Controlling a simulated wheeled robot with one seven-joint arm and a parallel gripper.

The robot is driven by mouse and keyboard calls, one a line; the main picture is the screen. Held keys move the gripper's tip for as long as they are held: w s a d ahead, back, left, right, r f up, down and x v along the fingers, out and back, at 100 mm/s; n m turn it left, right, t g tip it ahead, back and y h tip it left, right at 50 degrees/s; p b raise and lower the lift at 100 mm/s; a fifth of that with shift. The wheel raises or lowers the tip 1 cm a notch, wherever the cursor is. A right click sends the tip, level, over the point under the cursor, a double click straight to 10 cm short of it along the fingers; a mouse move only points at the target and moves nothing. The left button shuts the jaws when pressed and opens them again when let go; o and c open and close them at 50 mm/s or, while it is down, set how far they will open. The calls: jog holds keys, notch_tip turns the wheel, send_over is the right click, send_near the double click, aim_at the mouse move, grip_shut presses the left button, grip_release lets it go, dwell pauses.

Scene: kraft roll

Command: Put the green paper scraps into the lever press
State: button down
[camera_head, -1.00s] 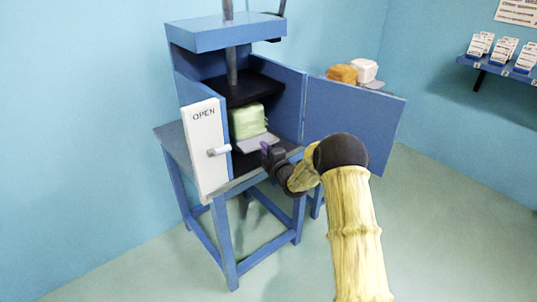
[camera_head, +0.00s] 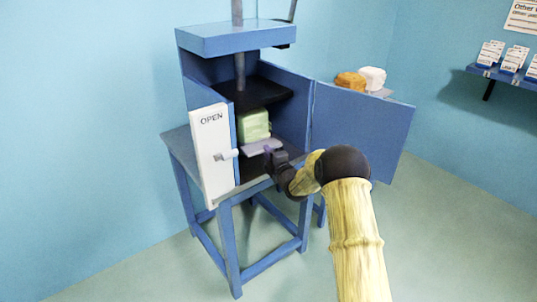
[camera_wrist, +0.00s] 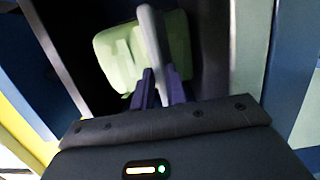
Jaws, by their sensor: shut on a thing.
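The green paper scraps (camera_head: 254,125) form a pale green block inside the open blue lever press (camera_head: 238,40), under its dark pressing plate. They rest on a light grey tray or scoop (camera_head: 259,147). My gripper (camera_head: 270,151) reaches in through the open front and is shut on the near edge of this tray. In the wrist view the green block (camera_wrist: 116,58) shows beside the grey tray (camera_wrist: 152,38), which stands edge-on between my dark fingers (camera_wrist: 160,88). Whether the tray touches the chamber floor I cannot tell.
The white OPEN door (camera_head: 213,155) stands at the left of the chamber, and a blue door panel (camera_head: 360,128) swings out at the right. A wall shelf (camera_head: 500,74) holds cards.

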jog(key=shift+f+b, duration=0.4)
jog(key=shift+b, duration=0.1)
dwell(0.4)
jog(key=c, duration=1.3)
grip_release()
jog(key=p+v, duration=0.1)
jog(key=v, duration=1.6)
jog(key=shift+s+d, duration=0.1)
jog(key=shift+s, duration=0.1)
jog(key=shift+r, duration=0.1)
